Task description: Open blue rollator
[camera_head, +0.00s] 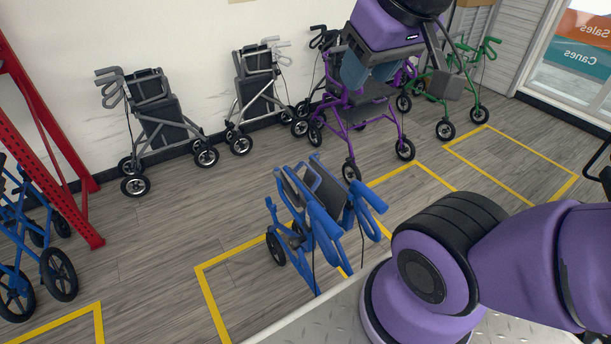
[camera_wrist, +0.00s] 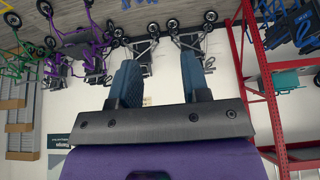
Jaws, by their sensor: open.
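The blue rollator (camera_head: 318,212) stands on the wood floor near the middle of the head view, just beyond my base. Its two blue handles point toward me and its frame looks folded narrow, with a dark seat panel between the sides. My gripper (camera_head: 368,72) is raised in the air at the upper right of the head view, well above and beyond the rollator, and touches nothing. In the wrist view its two blue-grey fingers (camera_wrist: 158,82) stand apart with nothing between them. The wrist view looks upside down toward the wall.
Grey rollators (camera_head: 160,125) line the back wall. A purple rollator (camera_head: 362,115) and a green one (camera_head: 460,85) stand to the right. Another blue rollator (camera_head: 35,250) stands far left by a red rack (camera_head: 45,120). Yellow lines (camera_head: 210,300) mark floor bays.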

